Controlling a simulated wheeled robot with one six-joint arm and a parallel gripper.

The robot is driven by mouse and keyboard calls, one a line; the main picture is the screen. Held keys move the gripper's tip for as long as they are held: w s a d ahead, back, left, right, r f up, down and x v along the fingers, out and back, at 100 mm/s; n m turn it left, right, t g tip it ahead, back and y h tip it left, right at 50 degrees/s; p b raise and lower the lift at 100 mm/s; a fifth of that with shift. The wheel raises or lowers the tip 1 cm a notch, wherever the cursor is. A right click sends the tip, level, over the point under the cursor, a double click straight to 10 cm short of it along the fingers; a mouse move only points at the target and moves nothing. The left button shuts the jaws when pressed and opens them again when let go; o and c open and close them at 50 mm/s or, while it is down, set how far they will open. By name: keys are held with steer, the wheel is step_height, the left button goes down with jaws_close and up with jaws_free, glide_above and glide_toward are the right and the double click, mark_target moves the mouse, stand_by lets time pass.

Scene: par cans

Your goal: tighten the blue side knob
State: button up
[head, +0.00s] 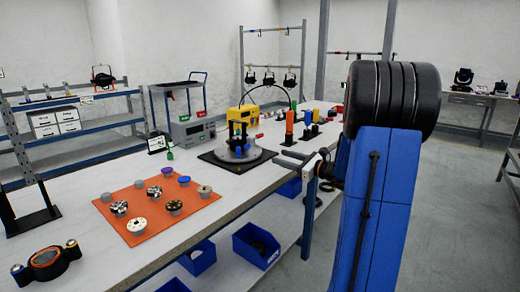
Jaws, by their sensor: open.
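A dark fixture with a round silver base (238,152) stands on a black plate (217,162) on the long white bench. A small blue part (240,153), which looks like the blue side knob, shows low on the fixture's front. It is too small to tell how far it is screwed in. My gripper (292,158) is at the bench's right edge, to the right of the fixture and apart from it. Its fingers point left; it is open and empty. Its rear is partly hidden behind my blue arm.
An orange mat (130,193) with several loose knobs lies on the near bench. A yellow box (240,113) and a grey instrument (192,131) stand behind the fixture. An orange cylinder (289,122) stands to its right. Blue bins (256,246) sit below.

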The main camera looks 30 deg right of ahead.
mark_target(248, 147)
steer(key=x, duration=1.6)
steer(key=shift+w+a, duration=0.1)
steer(key=shift+w, duration=0.2)
steer(key=c, duration=1.1)
